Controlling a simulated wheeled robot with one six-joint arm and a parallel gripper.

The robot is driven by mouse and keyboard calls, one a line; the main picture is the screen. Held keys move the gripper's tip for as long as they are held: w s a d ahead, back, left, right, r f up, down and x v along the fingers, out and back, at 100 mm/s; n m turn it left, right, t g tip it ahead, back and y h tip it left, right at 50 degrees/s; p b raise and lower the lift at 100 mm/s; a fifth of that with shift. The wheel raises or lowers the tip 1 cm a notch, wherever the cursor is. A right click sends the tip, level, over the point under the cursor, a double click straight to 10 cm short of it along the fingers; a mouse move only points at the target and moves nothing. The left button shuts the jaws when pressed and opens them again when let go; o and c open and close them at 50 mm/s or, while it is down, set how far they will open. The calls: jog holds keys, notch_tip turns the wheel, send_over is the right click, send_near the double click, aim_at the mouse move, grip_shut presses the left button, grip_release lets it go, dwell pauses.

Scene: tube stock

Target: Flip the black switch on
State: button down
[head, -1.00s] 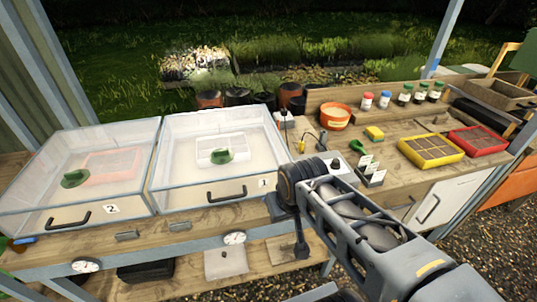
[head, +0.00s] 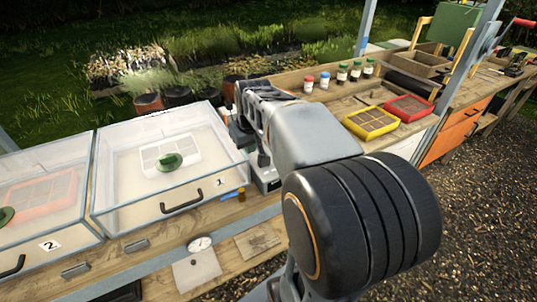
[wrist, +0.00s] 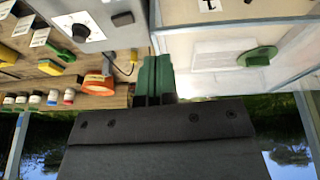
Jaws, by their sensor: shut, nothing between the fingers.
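In the wrist view, which is upside down, a grey control box (wrist: 85,22) is at the upper left. It has a round black knob (wrist: 81,32) on a white label and a small black rectangular switch (wrist: 122,18) beside it. I cannot tell the switch's position. My gripper (wrist: 156,82) shows as green fingers held together, empty, below the box in the picture and apart from the switch. In the head view the box (head: 268,184) is mostly hidden behind my arm, and the fingertips cannot be made out.
A clear lidded propagator marked 1 (head: 120,200) stands left of my arm, with propagator 2 (head: 40,225) beyond it. An orange pot (wrist: 98,84) and a yellow block (wrist: 50,67) are near the box. Yellow (head: 371,123) and red (head: 409,107) trays lie farther right.

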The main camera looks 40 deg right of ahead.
jog(key=w+d, duration=0.3)
jog(key=d, duration=0.6)
jog(key=shift+w+d+m, duration=0.2)
jog(key=shift+d+m, duration=0.1)
jog(key=x, duration=0.8)
jog(key=s+p+x, duration=0.1)
jog(key=x, duration=0.3)
jog(key=shift+d+f, duration=0.25)
jog(key=shift+f, duration=0.05)
jog(key=shift+d+f, duration=0.1)
jog(key=shift+f, duration=0.65)
